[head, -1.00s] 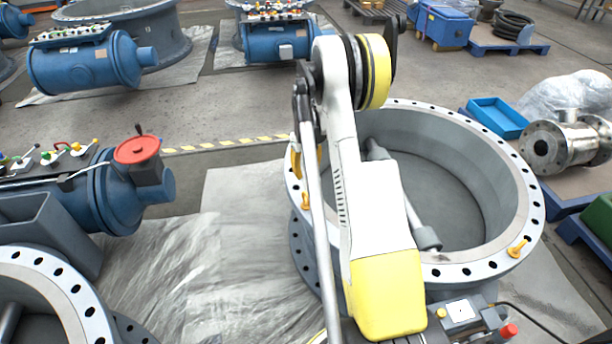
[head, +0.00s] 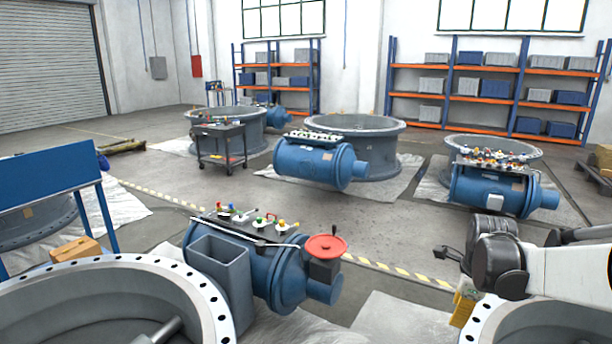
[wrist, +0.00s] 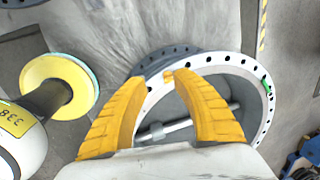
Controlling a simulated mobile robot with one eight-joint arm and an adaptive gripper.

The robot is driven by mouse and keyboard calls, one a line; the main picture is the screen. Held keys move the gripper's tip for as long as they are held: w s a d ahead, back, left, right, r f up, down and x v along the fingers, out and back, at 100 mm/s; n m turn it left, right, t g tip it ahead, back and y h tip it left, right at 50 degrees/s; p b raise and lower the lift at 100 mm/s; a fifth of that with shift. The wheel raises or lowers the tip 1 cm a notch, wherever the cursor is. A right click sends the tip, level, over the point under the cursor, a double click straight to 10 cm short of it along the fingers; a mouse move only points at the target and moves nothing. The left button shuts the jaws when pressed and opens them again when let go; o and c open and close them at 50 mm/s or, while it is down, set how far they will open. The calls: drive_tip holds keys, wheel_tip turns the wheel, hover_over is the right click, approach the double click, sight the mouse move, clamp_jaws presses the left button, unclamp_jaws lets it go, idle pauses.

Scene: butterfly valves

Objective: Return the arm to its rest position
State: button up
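My gripper (wrist: 160,78) shows in the wrist view with its two yellow fingers spread apart and nothing between them. Beyond the fingers is a grey valve ring (wrist: 215,62) with bolt holes and a shaft across its bore. The fingers appear apart from it. In the head view my arm (head: 565,272) reaches in from the right edge, white with a dark joint, above a flanged ring (head: 485,325) at lower right. Most of the arm is outside that view. A yellow piece (head: 465,303) hangs below the joint; I cannot tell whether it is a finger.
A blue actuator (head: 262,275) with a red handwheel (head: 325,247) stands left of my arm. A large ring (head: 110,300) is at lower left. More blue actuators (head: 318,163) and valves stand behind. A dark cart (head: 220,145) and shelves (head: 480,85) are further back. Open floor lies between.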

drive_tip(key=s+a+r+n+t, duration=0.2)
drive_tip(key=s+a+r+n, duration=0.1)
drive_tip(key=s+a+n, duration=0.6)
drive_tip(key=s+a+r+n+t+y, duration=0.1)
drive_tip(key=s+a+r+n, duration=0.3)
drive_tip(key=s+a+n, duration=0.5)
drive_tip(key=a+n+t, duration=0.1)
drive_tip(key=n, duration=0.5)
drive_tip(key=shift+s+a+n+t, duration=0.3)
